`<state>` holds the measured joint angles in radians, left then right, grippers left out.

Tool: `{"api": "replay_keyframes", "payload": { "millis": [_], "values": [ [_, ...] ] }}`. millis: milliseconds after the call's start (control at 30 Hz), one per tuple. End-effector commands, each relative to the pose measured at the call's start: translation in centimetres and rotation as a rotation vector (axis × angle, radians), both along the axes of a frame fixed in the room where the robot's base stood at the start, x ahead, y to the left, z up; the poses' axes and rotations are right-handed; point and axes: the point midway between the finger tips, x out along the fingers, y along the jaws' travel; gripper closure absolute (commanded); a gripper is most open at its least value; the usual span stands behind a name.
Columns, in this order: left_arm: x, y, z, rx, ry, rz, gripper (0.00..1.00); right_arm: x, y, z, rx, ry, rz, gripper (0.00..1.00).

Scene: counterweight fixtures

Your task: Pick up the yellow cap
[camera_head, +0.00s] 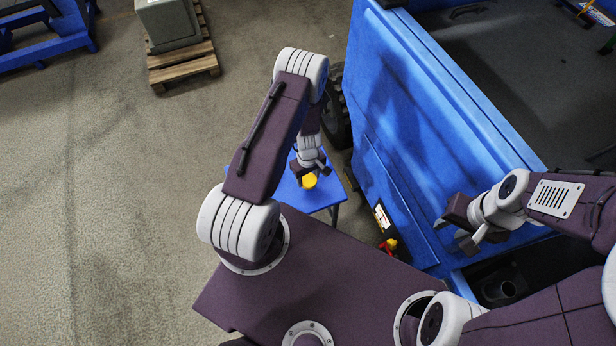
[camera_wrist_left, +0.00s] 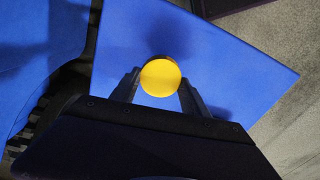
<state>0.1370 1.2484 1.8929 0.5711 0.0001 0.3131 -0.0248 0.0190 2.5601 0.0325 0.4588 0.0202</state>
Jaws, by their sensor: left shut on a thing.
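The yellow cap (camera_head: 309,180) is a small round disc above the small blue table (camera_head: 334,193) in the head view. In the left wrist view the cap (camera_wrist_left: 160,77) sits between the two dark fingers of my left gripper (camera_wrist_left: 158,88). My left gripper (camera_head: 308,173) is shut on the cap. Whether the cap touches the blue tabletop (camera_wrist_left: 235,65) or is raised above it, I cannot tell. My right gripper (camera_head: 455,232) is empty beside the blue machine wall, and its fingers look apart.
A large blue machine (camera_head: 420,110) stands just right of the blue table. A black wheel (camera_head: 336,110) is behind my left arm. A wooden pallet (camera_head: 184,64) with a grey box (camera_head: 168,22) lies at the back left. The floor (camera_head: 100,200) on the left is clear.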

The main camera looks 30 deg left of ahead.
Motion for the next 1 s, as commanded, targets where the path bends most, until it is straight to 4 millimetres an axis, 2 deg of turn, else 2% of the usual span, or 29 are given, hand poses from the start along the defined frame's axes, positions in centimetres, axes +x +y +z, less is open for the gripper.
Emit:
{"api": "replay_keyframes", "payload": {
  "millis": [33, 167, 300, 600, 700, 800, 1000],
  "values": [
    [0.0, 0.0, 2.2, 0.000, 0.000, 0.000, 0.85, 0.0, 0.0, 2.2, 0.000, 0.000, 0.000, 0.64],
    [0.0, 0.0, 6.4, 0.000, 0.000, 0.001, 0.85, 0.0, 0.0, 6.4, 0.000, 0.000, 0.000, 0.64],
    [0.0, 0.0, 11.7, 0.000, 0.000, 0.001, 0.85, 0.0, 0.0, 11.6, 0.000, 0.000, 0.000, 0.64],
    [0.0, 0.0, 21.9, 0.000, 0.000, 0.001, 0.85, 0.0, 0.0, 21.9, 0.000, 0.000, 0.000, 0.64],
    [0.0, 0.0, 24.0, 0.000, 0.000, 0.001, 0.85, 0.0, 0.0, 24.0, 0.000, 0.000, 0.000, 0.64],
    [0.0, 0.0, 25.0, 0.000, 0.000, 0.001, 0.85, 0.0, 0.0, 25.0, 0.000, 0.000, 0.000, 0.64],
    [0.0, 0.0, 25.0, 0.000, 0.000, 0.000, 0.85, 0.0, 0.0, 24.9, 0.000, 0.000, 0.000, 0.64]
  ]
}}
